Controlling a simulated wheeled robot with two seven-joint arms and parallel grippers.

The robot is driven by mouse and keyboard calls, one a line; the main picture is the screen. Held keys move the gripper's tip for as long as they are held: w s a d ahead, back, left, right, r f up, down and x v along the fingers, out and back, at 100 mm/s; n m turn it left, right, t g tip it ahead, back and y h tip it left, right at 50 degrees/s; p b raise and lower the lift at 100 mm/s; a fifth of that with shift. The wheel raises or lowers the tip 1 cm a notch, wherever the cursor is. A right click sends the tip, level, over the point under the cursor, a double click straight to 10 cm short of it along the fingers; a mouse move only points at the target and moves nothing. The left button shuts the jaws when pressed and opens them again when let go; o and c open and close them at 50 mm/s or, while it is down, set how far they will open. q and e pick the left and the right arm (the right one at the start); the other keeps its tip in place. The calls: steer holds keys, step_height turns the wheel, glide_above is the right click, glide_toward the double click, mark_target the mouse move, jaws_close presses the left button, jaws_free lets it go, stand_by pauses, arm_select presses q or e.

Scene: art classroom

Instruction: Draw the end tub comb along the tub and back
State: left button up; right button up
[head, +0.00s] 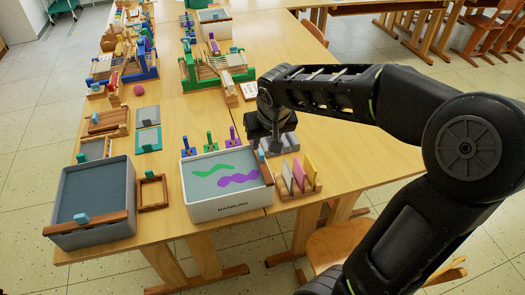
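A white tub (232,207) marked "MARBLING" holds grey liquid with green and purple swirls. A brown comb bar (266,168) with a small teal knob lies at its right end. A dark grey tub (95,243) stands to the left, and a brown comb bar (88,224) with a teal knob lies across its front. I cannot tell which comb is the end tub comb. My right gripper (276,143) points down behind the white tub's right end, above or at a grey block. Its fingers are too small and dark to read. My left gripper is not in view.
Green, blue and purple bottle-like items (211,143) stand behind the white tub. A wooden rack (298,180) with coloured cards stands to its right. Looms (215,66) stand farther back. The table right of the rack is clear.

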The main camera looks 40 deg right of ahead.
mark_target(261, 152)
steer(key=x, duration=0.7)
steer(key=shift+d+f, duration=0.1)
steer(key=shift+f, duration=0.25)
steer(key=shift+c, duration=0.2)
jaws_close()
stand_by(0.9)
